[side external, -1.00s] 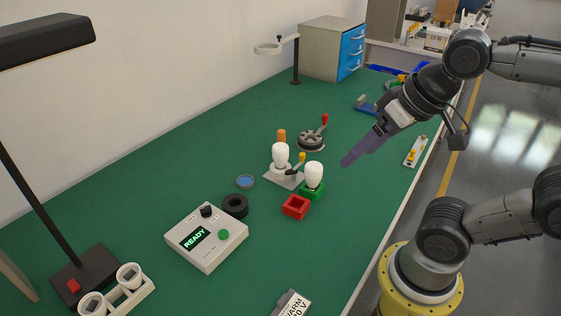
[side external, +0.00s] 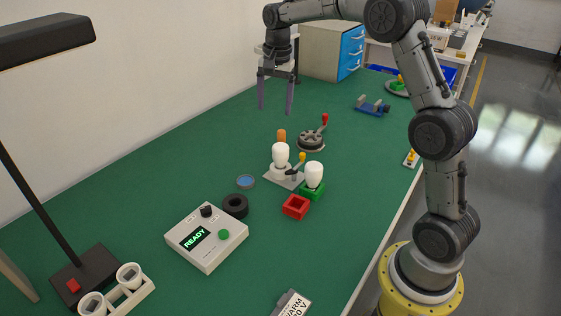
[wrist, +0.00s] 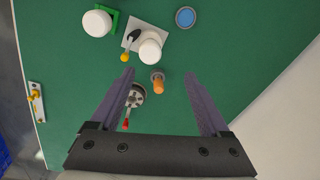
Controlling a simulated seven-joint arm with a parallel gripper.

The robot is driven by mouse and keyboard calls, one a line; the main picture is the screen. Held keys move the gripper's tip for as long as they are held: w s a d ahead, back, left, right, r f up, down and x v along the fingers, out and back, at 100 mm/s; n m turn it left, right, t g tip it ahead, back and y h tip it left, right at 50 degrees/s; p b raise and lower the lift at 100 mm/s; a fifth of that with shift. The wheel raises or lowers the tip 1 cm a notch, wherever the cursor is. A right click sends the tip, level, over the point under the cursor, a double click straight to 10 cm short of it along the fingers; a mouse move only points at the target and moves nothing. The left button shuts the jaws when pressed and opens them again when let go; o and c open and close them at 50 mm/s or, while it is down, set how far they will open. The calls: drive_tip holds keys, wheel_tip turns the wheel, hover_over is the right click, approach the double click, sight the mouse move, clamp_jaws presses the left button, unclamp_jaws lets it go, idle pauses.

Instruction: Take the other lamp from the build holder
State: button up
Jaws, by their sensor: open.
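Two white lamps stand upright near the middle of the bench. One lamp (side external: 281,155) is on a grey plate (side external: 271,179) with a yellow-knobbed lever; it also shows in the wrist view (wrist: 149,50). The other lamp (side external: 314,175) stands in a green square holder (side external: 312,194), and shows at the wrist view's top left (wrist: 96,23). No label tells which is the build holder. My gripper (side external: 276,110) is open and empty, pointing down above the bench, behind both lamps. In the wrist view the lamps lie beyond its fingertips (wrist: 159,75).
An orange-handled item (side external: 282,136) and a black round fixture (side external: 311,140) with a red lever stand behind the lamps. An empty red square holder (side external: 296,207), black ring (side external: 235,206), blue disc (side external: 246,181) and READY box (side external: 207,237) are nearer. The left-rear bench is clear.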

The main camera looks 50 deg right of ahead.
drive_tip(key=g, duration=0.1)
approach(280, 146)
wheel_tip(280, 146, down, 7)
drive_tip(key=shift+f, duration=0.25)
drive_tip(key=shift+d+f, duration=0.2)
drive_tip(key=shift+f, duration=2.65)
drive_tip(key=shift+c, duration=0.2)
drive_tip(key=c, duration=1.1)
drive_tip(key=shift+o, duration=0.2)
drive_tip(key=shift+r, duration=0.1)
